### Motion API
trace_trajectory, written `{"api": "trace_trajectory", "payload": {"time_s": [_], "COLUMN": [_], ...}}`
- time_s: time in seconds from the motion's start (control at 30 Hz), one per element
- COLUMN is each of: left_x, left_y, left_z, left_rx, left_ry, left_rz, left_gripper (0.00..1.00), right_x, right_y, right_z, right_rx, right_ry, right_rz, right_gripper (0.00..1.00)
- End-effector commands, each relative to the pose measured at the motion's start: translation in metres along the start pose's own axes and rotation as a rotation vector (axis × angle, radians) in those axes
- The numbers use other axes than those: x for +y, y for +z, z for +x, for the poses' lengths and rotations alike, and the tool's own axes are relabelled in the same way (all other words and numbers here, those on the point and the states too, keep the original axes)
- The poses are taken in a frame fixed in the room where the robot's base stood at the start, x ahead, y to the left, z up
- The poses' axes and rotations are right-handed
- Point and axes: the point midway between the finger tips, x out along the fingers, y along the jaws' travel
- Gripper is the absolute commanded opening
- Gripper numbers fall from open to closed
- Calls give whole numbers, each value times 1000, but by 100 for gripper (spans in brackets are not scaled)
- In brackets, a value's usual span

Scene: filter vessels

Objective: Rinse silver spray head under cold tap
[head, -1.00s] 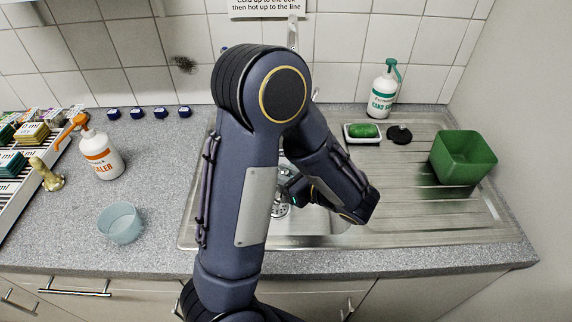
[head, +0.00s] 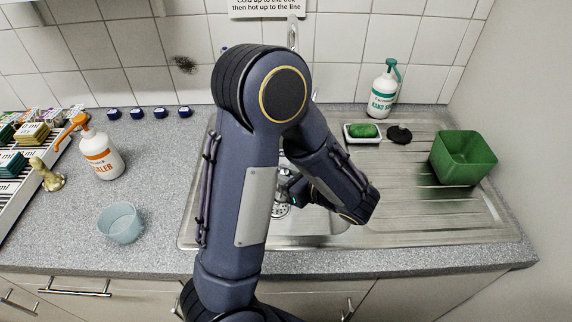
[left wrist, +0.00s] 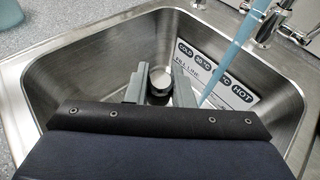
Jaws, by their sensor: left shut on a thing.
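My left gripper (left wrist: 157,90) is shut on a small round silver spray head (left wrist: 160,77) inside the sink basin. The left wrist view shows its pale round top and a dark part below, between the two grey fingers. A light-blue stream of water (left wrist: 234,52) runs down into the basin, to the right of the fingers in that view. I cannot tell whether water touches the spray head. In the head view my own arm covers most of the tap (head: 292,32) and basin, and the gripper is mostly hidden. My right gripper is not in view.
The steel basin (left wrist: 85,70) has a wall label marked cold, hot and fill line. A green tub (head: 464,157), a soap dish with a green bar (head: 363,131) and a hand-soap bottle (head: 384,92) stand right.

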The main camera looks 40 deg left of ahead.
Motion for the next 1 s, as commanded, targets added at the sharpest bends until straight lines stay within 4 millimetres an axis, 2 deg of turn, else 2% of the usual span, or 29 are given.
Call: {"api": "trace_trajectory", "payload": {"time_s": [0.6,1.0], "left_x": [35,40], "left_y": [31,33], "left_z": [-40,-44], "left_rx": [0,0], "left_ry": [-3,0], "left_rz": [1,0], "left_gripper": [0,0], "right_x": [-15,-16], "right_y": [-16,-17], "right_z": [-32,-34], "right_rx": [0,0], "right_ry": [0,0], "right_rz": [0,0], "right_gripper": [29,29]}}
